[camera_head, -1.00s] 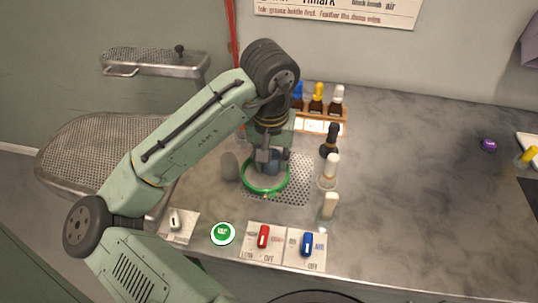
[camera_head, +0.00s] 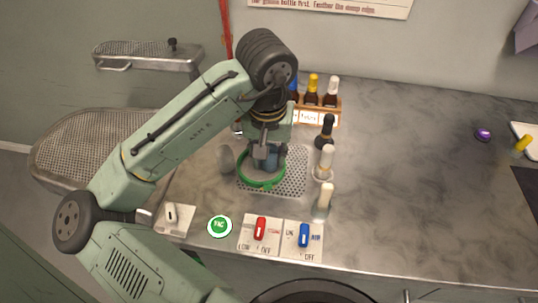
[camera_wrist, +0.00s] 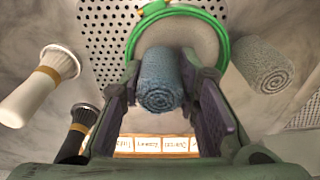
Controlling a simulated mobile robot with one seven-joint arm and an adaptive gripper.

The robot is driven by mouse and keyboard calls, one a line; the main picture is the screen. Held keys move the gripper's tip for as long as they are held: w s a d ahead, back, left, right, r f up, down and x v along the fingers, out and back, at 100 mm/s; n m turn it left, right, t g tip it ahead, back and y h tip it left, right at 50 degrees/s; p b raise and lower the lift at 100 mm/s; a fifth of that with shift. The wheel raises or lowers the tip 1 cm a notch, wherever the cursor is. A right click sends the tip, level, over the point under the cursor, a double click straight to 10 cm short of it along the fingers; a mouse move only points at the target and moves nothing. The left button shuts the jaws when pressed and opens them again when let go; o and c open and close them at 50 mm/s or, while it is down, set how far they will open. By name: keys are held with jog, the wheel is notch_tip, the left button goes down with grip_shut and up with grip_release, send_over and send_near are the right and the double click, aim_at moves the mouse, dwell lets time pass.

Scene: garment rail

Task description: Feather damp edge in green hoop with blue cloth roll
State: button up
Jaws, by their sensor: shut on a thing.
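The green hoop (camera_head: 262,183) lies around a pale cloth on the perforated plate in the head view, and its rim also shows in the wrist view (camera_wrist: 190,12). My gripper (camera_head: 264,160) is over the hoop, pointing down. In the wrist view my gripper (camera_wrist: 163,95) is shut on the blue cloth roll (camera_wrist: 160,82), whose spiral end faces the camera. The roll overlaps the hoop's inside in the wrist view. I cannot tell whether it touches the cloth. The damp edge cannot be made out clearly.
A grey cloth roll (camera_wrist: 262,64) stands beside the hoop. Brushes (camera_head: 324,160) stand at its right. A bottle rack (camera_head: 318,112) is behind. Switches (camera_head: 260,229) and a green button (camera_head: 219,226) are in front. The counter at right is mostly clear.

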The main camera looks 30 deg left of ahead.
jog(key=shift+r, duration=3)
jog(key=shift+f, duration=0.1)
